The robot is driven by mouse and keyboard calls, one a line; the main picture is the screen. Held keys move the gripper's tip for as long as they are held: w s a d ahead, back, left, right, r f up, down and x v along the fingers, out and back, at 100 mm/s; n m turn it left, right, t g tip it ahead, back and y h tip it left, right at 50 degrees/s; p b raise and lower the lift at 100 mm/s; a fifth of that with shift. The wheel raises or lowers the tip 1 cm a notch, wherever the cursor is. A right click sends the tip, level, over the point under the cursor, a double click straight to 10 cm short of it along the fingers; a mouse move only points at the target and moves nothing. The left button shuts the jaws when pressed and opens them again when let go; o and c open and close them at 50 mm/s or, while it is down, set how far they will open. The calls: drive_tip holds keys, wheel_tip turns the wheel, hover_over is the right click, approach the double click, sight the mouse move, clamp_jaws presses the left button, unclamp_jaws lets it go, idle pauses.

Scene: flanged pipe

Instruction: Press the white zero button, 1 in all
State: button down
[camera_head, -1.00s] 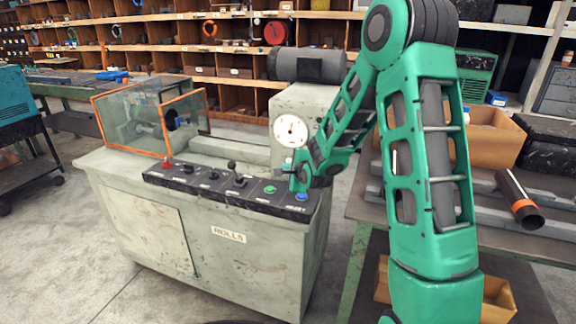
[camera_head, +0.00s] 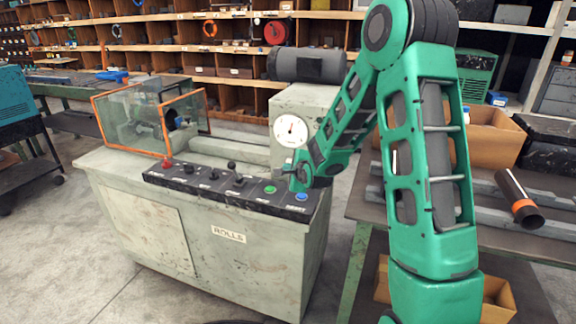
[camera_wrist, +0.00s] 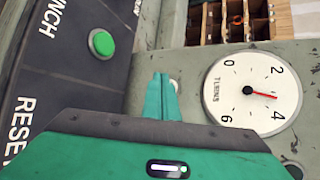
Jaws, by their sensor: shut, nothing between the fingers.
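The white button (camera_wrist: 175,85) shows in the wrist view as a small pale disc on the grey-green panel, left of the dial and partly hidden behind my fingers. My gripper (camera_wrist: 161,80) is shut and empty, its fingertips right at the button's left edge in the picture. I cannot tell whether they touch it. The round dial (camera_wrist: 253,88) is marked "TURNS", and its red needle points between 2 and 4. In the head view my gripper (camera_head: 297,183) is beside the dial (camera_head: 291,130), over the right end of the console; the white button cannot be made out there.
A green button (camera_wrist: 102,43) sits on the dark console strip (camera_head: 215,186). A blue button (camera_head: 301,196), a red knob (camera_head: 167,162) and black levers (camera_head: 239,180) stand along it. A guard with orange edges (camera_head: 165,125) is at left. A table with a dark pipe (camera_head: 515,195) is at right.

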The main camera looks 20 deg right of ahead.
drive_tip(key=shift+w+d, duration=0.1)
drive_tip(key=shift+d, duration=0.05)
drive_tip(key=shift+w+d, duration=0.15)
drive_tip(key=shift+d, duration=0.05)
drive_tip(key=shift+w+d+r, duration=0.1)
drive_tip(key=shift+w+d, duration=0.2)
idle(1.0)
idle(0.3)
drive_tip(key=shift+s+a, duration=0.6)
drive_tip(key=shift+s+a, duration=1.75)
drive_tip(key=shift+a, duration=0.05)
